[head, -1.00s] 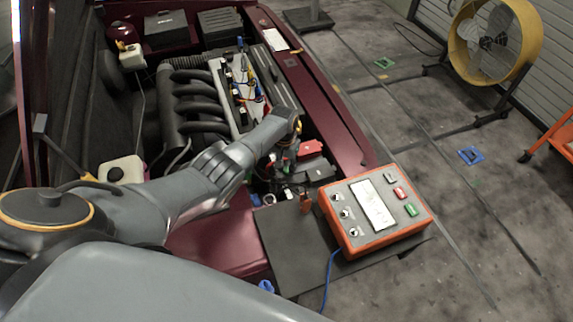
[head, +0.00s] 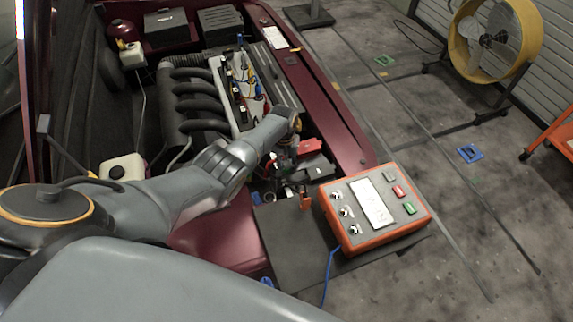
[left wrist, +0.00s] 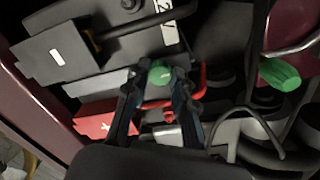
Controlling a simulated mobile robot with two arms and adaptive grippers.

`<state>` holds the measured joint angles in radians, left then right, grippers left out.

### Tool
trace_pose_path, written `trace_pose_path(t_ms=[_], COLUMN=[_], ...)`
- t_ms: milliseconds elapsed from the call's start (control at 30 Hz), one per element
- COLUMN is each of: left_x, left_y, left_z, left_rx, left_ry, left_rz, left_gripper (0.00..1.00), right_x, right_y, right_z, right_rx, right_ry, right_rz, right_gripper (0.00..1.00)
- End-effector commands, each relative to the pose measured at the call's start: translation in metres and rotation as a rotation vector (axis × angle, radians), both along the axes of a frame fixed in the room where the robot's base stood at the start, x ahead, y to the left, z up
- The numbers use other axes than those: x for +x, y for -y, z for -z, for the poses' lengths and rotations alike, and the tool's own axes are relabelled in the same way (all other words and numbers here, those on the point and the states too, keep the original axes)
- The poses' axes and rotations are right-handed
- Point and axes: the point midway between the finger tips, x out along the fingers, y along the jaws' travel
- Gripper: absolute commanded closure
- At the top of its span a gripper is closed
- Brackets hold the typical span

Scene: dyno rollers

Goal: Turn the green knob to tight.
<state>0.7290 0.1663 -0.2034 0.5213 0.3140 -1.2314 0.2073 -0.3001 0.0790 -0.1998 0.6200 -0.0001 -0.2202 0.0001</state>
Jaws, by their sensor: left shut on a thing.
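The green knob (left wrist: 160,74) is small and round in the left wrist view, between the tips of my left gripper (left wrist: 160,86). The two dark fingers are shut on it from both sides. In the head view my left gripper (head: 273,165) reaches down into the engine bay beside the battery with the red cover (head: 309,147). There the knob is too small and covered to make out. A second green part (left wrist: 280,74) stands apart to the right in the left wrist view. My right gripper is not in view.
Black boxes (left wrist: 80,50), a red cover (left wrist: 95,122) and hoses crowd my left gripper. An orange tester (head: 375,208) lies on a dark mat (head: 290,240) at the car's front edge. A yellow fan (head: 495,40) stands far right; the floor between is mostly clear.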

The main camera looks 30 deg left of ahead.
Motion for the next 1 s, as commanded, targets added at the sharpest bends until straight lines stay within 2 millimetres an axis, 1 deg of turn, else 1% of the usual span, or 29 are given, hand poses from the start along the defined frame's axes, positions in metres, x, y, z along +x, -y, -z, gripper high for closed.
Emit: trace_pose_path(t_ms=[33, 67, 100, 133, 167, 367, 467, 667, 833, 967, 1000], left_x=[0.001, 0.001, 0.001, 0.001, 0.001, 0.000, 0.000, 0.001, 0.000, 0.000, 0.001], left_y=[-0.001, -0.001, -0.001, 0.000, 0.000, 0.000, 0.000, 0.000, -0.002, -0.002, -0.003], left_z=[-0.001, -0.001, -0.001, -0.001, -0.001, 0.000, -0.001, -0.009, -0.028, -0.049, -0.057], left_rx=[0.001, 0.001, 0.001, 0.001, 0.001, 0.000, 0.000, 0.000, 0.000, 0.000, 0.001], left_ry=[0.003, 0.003, 0.003, 0.003, 0.003, 0.001, 0.001, 0.002, 0.004, 0.005, 0.006], left_rz=[-0.001, -0.001, -0.001, -0.001, -0.001, 0.000, 0.000, 0.001, 0.000, 0.001, 0.000], left_gripper=[1.00, 0.69, 0.60, 0.54, 0.52, 0.52, 0.52, 0.52, 0.52, 0.52, 0.52], right_x=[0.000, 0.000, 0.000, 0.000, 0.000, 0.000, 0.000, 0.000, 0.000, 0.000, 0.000], right_y=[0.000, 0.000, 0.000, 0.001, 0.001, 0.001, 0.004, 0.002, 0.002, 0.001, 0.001], right_z=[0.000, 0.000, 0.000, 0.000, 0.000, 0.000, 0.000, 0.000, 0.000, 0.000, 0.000], right_rx=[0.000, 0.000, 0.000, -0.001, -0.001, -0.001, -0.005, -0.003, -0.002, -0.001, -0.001], right_ry=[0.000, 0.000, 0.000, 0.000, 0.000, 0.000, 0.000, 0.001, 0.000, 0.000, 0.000], right_rz=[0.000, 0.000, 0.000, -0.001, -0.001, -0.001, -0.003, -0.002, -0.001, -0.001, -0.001], right_gripper=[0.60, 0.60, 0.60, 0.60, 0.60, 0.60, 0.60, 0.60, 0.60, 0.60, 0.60])
